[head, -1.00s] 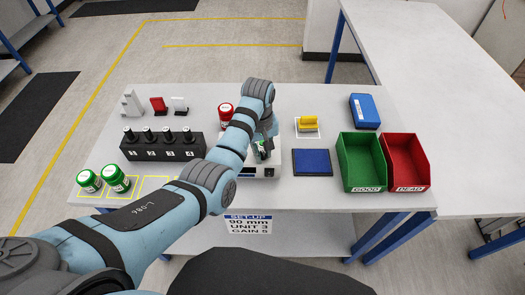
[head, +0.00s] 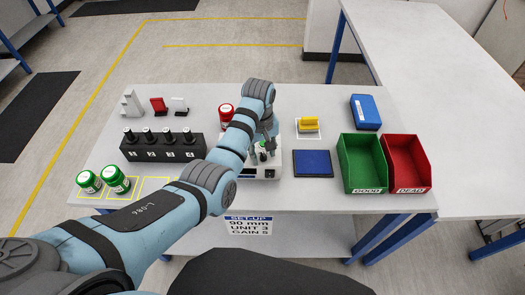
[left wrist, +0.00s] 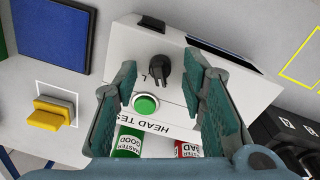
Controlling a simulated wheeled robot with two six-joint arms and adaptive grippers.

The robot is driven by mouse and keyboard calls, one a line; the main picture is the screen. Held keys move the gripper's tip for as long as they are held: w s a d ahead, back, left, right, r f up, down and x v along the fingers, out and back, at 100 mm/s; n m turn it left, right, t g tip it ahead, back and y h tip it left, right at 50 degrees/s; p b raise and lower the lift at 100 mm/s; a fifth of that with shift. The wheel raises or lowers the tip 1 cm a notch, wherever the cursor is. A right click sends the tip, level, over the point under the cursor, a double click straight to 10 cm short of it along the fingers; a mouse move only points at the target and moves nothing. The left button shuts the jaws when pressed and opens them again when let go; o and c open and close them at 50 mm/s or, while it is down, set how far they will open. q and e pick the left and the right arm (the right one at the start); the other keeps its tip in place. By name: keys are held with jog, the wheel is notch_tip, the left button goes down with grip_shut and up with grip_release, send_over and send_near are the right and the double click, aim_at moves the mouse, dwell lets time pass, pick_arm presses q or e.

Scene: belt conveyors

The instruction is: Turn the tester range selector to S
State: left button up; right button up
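The tester (left wrist: 118,55) is a pale box marked "HEAD TES…", with the rest of the marking hidden. In the head view the tester (head: 262,173) is partly behind my left arm. Its range selector (left wrist: 160,70) is a black knob, with a letter L beside it; no S is readable. A green round button (left wrist: 145,104) sits near the knob. My left gripper (left wrist: 161,70) is open above the tester, its fingers on either side of the knob in the picture. I cannot tell whether they touch it. In the head view the left gripper (head: 266,148) points down. My right gripper is not in view.
"Master good" (left wrist: 127,142) and "Master bad" (left wrist: 188,149) pieces sit by the tester. A blue pad (head: 312,163), yellow block (head: 309,123), green bin (head: 361,177) and red bin (head: 405,178) stand to the right. A black numbered rack (head: 162,148) stands left.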

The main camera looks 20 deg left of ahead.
aim_at(261, 154)
pick_arm(q)
notch_tip(261, 154, up, 8)
jog(key=shift+a+f, duration=0.15)
jog(key=shift+f, duration=0.1)
jog(key=shift+s, duration=0.1)
